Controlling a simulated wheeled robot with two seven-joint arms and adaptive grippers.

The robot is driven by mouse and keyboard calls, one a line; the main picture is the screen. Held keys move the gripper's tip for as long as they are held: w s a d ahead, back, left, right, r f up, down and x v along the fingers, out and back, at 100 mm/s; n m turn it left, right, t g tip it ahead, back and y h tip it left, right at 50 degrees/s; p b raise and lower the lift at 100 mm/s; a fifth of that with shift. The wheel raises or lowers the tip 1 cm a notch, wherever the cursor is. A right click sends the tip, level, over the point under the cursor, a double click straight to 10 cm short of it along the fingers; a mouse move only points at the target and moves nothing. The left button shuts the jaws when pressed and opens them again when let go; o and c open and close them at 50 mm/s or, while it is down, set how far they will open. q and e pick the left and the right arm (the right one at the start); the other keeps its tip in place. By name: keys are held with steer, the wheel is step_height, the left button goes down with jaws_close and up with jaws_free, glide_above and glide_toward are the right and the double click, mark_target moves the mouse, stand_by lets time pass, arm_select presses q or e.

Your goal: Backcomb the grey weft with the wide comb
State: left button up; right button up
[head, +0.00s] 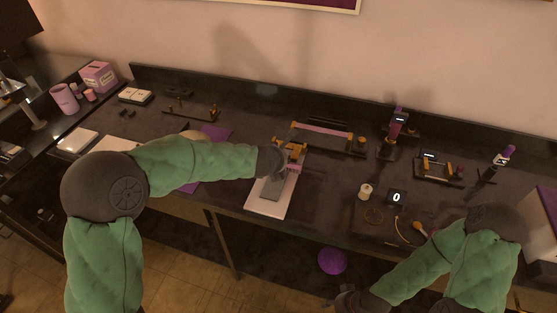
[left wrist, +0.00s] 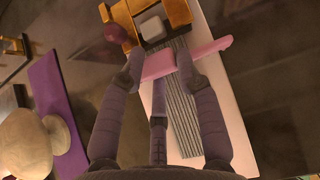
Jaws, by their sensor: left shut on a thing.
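The grey weft (head: 271,187) hangs as flat strands over a pale board (head: 255,207) at the table's middle. In the left wrist view the weft (left wrist: 181,110) runs down from a golden clamp (left wrist: 176,12). My left gripper (left wrist: 160,68) is shut on the pink wide comb (left wrist: 208,50), which lies crosswise over the strands just below the clamp. I cannot tell how deep its teeth sit. In the head view my left gripper (head: 276,160) covers part of the weft, and the comb (head: 293,170) shows beside it. My right gripper (head: 345,300) is low, off the table's front; its fingers are unclear.
A golden stand with a pink bar (head: 322,128) is behind the board. A purple mat (head: 215,132) lies left, partly under my left arm. A white spool (head: 365,191) and a display reading 0 (head: 396,198) are to the right. A purple round thing (head: 332,261) is below the table.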

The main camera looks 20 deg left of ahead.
arm_select(q)
steer(key=shift+w, duration=0.55)
steer(key=shift+r+p, duration=0.75)
steer(key=shift+p, duration=0.15)
steer(key=shift+s+f, duration=0.1)
steer(key=shift+s, duration=0.2)
steer(key=shift+s+b, duration=0.45)
steer(key=shift+s, duration=0.5)
steer(key=shift+f+b, duration=0.65)
